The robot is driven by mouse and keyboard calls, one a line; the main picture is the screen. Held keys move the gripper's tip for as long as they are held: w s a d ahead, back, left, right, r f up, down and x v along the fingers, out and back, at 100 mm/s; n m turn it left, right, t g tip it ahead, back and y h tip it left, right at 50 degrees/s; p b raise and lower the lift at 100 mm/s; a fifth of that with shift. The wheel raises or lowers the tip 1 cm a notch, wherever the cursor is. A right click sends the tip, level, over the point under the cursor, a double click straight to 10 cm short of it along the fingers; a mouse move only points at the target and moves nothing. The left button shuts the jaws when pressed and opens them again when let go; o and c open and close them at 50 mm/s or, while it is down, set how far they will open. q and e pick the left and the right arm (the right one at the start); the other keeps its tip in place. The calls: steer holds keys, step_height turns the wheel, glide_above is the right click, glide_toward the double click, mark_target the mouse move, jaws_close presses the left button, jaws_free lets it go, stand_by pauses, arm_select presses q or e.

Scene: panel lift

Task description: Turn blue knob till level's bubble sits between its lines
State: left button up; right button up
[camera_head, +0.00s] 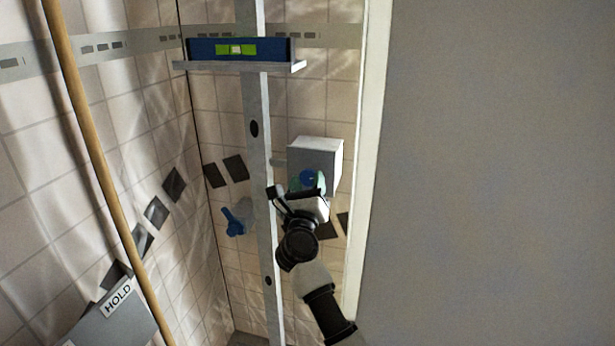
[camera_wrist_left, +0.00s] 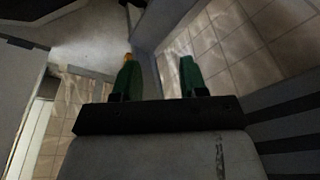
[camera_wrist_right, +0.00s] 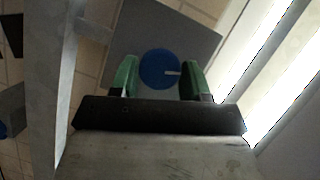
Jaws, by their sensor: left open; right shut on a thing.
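The blue knob (camera_wrist_right: 158,70) is round with a white mark, on the front of a grey box (camera_head: 315,150). In the head view the knob (camera_head: 308,176) is partly covered by my right gripper (camera_head: 310,184). In the right wrist view the green fingers of my right gripper (camera_wrist_right: 160,82) stand on both sides of the knob, shut on it. The blue level (camera_head: 238,50) lies on a shelf high up, with a green vial at its middle. The bubble is too small to place against the lines. My left gripper (camera_wrist_left: 158,80) is open and empty, its green fingers apart.
A grey upright post (camera_head: 266,170) stands just left of the box. A blue handle (camera_head: 233,222) is on the post's left side. A wooden pole (camera_head: 95,180) leans at left by a HOLD sign (camera_head: 118,297). A grey wall (camera_head: 490,170) fills the right.

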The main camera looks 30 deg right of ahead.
arm_select(q)
steer(key=s+f+p, duration=0.2)
steer(key=s+f, duration=0.2)
steer(key=f, duration=0.4)
steer(key=shift+a+g, duration=0.25)
steer(key=shift+g, duration=0.05)
arm_select(e)
steer(key=shift+n+t+y, duration=0.3)
steer(key=shift+n+y, duration=0.2)
steer(key=shift+n, duration=0.5)
arm_select(q)
steer(key=shift+f, duration=0.1)
arm_select(e)
steer(key=o, duration=0.9)
arm_select(q)
steer(key=shift+w+r, duration=0.8)
steer(key=shift+r, duration=0.35)
arm_select(e)
steer(key=v, duration=1.1)
steer(key=shift+w, duration=0.1)
arm_select(q)
steer(key=shift+s, duration=0.1)
